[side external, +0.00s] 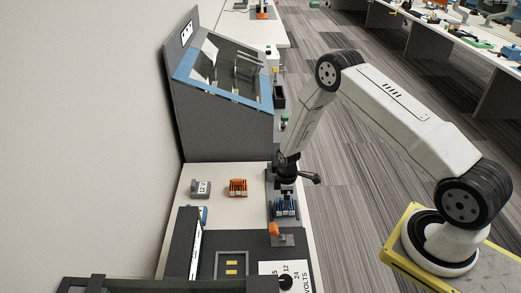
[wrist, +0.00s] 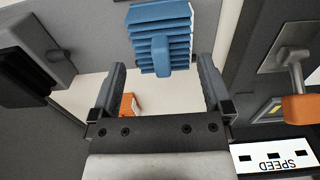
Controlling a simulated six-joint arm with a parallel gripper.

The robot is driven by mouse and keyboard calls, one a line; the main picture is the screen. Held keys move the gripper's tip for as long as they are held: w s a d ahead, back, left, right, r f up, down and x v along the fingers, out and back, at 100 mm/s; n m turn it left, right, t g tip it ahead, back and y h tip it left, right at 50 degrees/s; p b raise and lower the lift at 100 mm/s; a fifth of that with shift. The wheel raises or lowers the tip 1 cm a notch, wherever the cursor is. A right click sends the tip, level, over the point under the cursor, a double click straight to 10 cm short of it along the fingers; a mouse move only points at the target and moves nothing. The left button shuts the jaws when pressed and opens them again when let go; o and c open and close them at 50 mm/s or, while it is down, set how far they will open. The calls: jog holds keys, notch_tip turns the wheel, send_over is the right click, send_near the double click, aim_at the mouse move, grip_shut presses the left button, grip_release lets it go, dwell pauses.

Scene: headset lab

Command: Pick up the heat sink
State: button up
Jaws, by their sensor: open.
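A blue finned heat sink (side external: 285,208) sits on a dark grey strip at the right edge of the bench. It also shows in the wrist view (wrist: 160,35), at top centre, with its fins stacked. An orange finned block (side external: 238,187), also like a heat sink, stands on the pale bench top to its left. Part of this block (wrist: 128,106) shows low between my fingers in the wrist view. My gripper (wrist: 160,65) is open and empty, its fingertips spread to either side of the blue heat sink's lower end. In the side view it is just above the blue heat sink.
A grey block marked 12 V (side external: 201,188) stands left of the orange one. A grey cabinet with a blue-framed clear cover (side external: 225,75) rises behind. An orange-handled lever (side external: 276,231) stands close in front of the blue heat sink; it shows at right in the wrist view (wrist: 300,105).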

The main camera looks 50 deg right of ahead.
jog(key=shift+f, duration=2.6)
jog(key=c, duration=1.2)
jog(key=shift+r, duration=0.25)
jog(key=shift+r, duration=0.85)
jog(key=shift+s+a+r, duration=0.45)
jog(key=shift+s+r, duration=1.35)
jog(key=shift+s, duration=0.5)
jog(key=shift+s+a+r, duration=0.45)
jog(key=shift+s+r, duration=1.4)
jog(key=shift+s, duration=0.5)
jog(key=shift+s+a+r, duration=0.45)
jog(key=shift+s+r, duration=1.35)
jog(key=shift+s, duration=0.5)
